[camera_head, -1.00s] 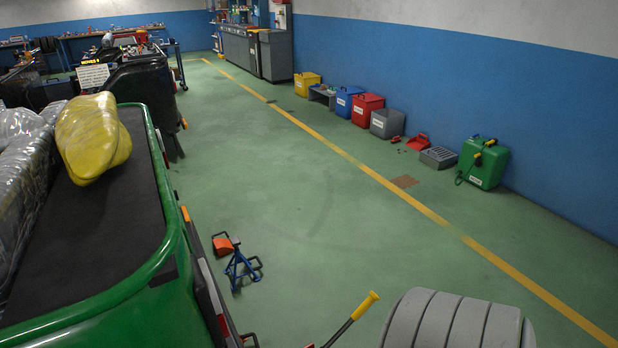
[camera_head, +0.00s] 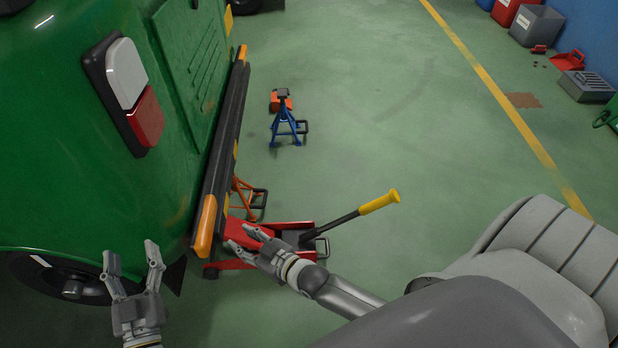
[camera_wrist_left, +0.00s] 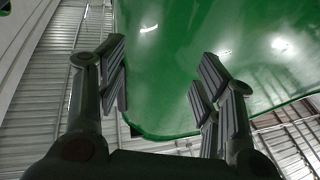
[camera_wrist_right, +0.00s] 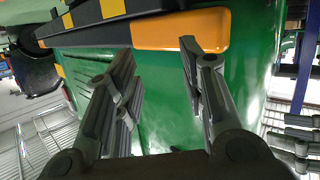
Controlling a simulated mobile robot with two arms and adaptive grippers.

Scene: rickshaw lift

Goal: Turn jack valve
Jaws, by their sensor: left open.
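The red floor jack (camera_head: 295,225) sits on the floor by the rear bumper of the green rickshaw (camera_head: 60,190). Its black handle (camera_head: 335,224) slopes up to the right and ends in a yellow grip (camera_head: 380,202). My right gripper (camera_head: 241,236) hangs over the jack in the head view and hides part of it. Its fingers are apart and empty in the right wrist view (camera_wrist_right: 160,85). My left gripper (camera_head: 131,262) is open and empty beside the rickshaw's rear wheel. I cannot make out the jack valve.
The black bumper (camera_head: 222,150) with orange ends runs close to my right gripper. A blue jack stand (camera_head: 287,125) and an orange stand (camera_head: 243,197) are on the floor beyond the jack. The rear wheel (camera_head: 70,282) is at left. Green floor is clear towards the yellow line.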

